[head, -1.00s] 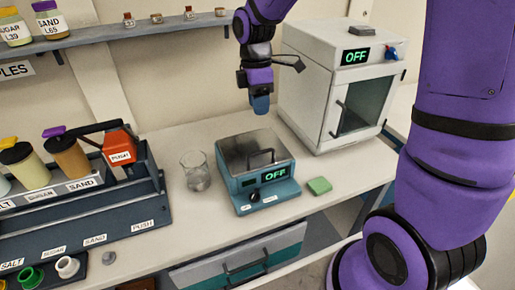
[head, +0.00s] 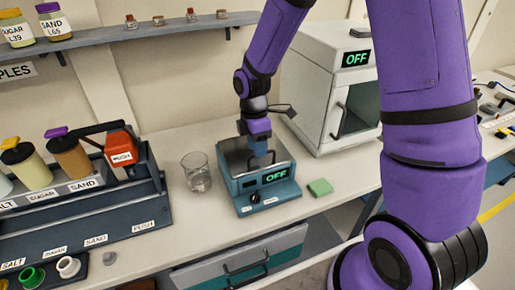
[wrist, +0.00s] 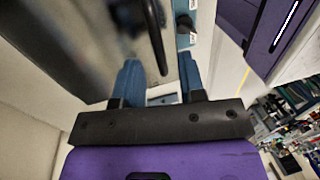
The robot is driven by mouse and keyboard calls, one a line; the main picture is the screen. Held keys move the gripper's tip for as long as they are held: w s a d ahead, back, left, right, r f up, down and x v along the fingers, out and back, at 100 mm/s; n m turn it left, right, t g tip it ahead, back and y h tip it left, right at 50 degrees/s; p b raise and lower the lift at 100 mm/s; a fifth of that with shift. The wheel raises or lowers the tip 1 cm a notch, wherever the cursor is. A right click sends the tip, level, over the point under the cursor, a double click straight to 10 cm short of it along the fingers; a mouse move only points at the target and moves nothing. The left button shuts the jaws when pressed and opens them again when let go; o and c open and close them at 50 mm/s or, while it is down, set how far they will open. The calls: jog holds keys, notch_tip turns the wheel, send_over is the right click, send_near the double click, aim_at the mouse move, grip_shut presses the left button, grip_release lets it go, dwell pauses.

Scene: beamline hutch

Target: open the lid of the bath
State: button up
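The bath (head: 282,188) is a teal box on the bench with a green OFF display. Its grey metal lid (head: 234,152) is down. The lid's black bar handle (wrist: 156,38) shows in the wrist view, ahead of the gap between my fingers. My gripper (head: 260,158) is over the lid, pointing down, and hides part of the handle in the head view. Its two blue fingers (wrist: 160,72) are apart in the wrist view. I cannot tell whether either finger touches the handle.
A glass beaker (head: 197,174) stands left of the bath and a green block (head: 320,187) lies to its right. A white oven (head: 314,95) stands behind to the right. A dispenser rack (head: 100,219) is at the left. A shelf (head: 130,33) runs above.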

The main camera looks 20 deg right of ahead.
jog(key=shift+s+f, duration=0.15)
jog(key=shift+f, duration=0.35)
grip_shut()
jog(key=shift+r, duration=0.1)
